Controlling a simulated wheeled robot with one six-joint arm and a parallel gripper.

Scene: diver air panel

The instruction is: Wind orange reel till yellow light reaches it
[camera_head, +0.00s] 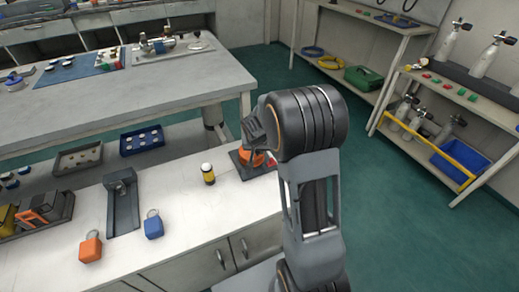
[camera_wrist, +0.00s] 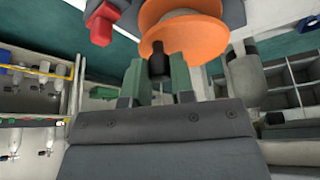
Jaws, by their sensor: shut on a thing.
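The orange reel (camera_head: 258,159) sits on a dark base at the right end of the white counter, partly hidden by my arm in the head view. In the wrist view the reel (camera_wrist: 195,42) fills the top centre, with a pale drum between its orange flanges. My gripper (camera_wrist: 158,72) has its green fingers shut on the black crank knob (camera_wrist: 157,58) at the reel's rim. A small yellow and black cylinder with a white top (camera_head: 208,173), perhaps the yellow light, stands upright on the counter left of the reel. No line between them is visible.
An orange block (camera_head: 91,247) and a blue block (camera_head: 153,226), each with a ring, lie on the counter's left. A grey bracket (camera_head: 121,201) stands beside them. A red block (camera_wrist: 102,28) is near the reel. Green floor is open at right.

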